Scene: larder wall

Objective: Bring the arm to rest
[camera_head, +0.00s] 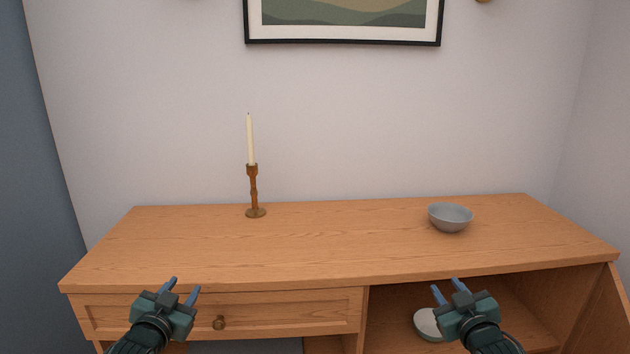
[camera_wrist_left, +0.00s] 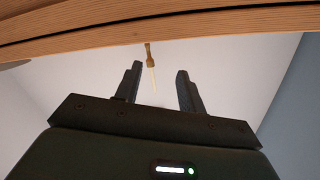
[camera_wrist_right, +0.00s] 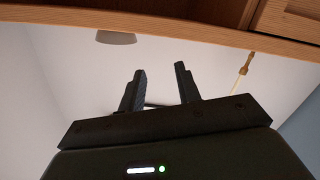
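My left gripper (camera_head: 182,291) is open and empty in front of the sideboard's drawer, a little left of its knob. In the left wrist view its two fingers (camera_wrist_left: 159,88) stand apart with nothing between them in grip. My right gripper (camera_head: 448,291) is open and empty in front of the open compartment on the right. Its fingers (camera_wrist_right: 161,88) stand apart in the right wrist view. Neither gripper touches anything that I can see.
A wooden sideboard (camera_head: 330,240) fills the front. On its top stand a candle in a brown holder (camera_head: 254,190) and a grey bowl (camera_head: 450,218). A closed drawer (camera_head: 270,309) is at left. A round pale object (camera_head: 427,322) sits in the open compartment, partly hidden by my right gripper.

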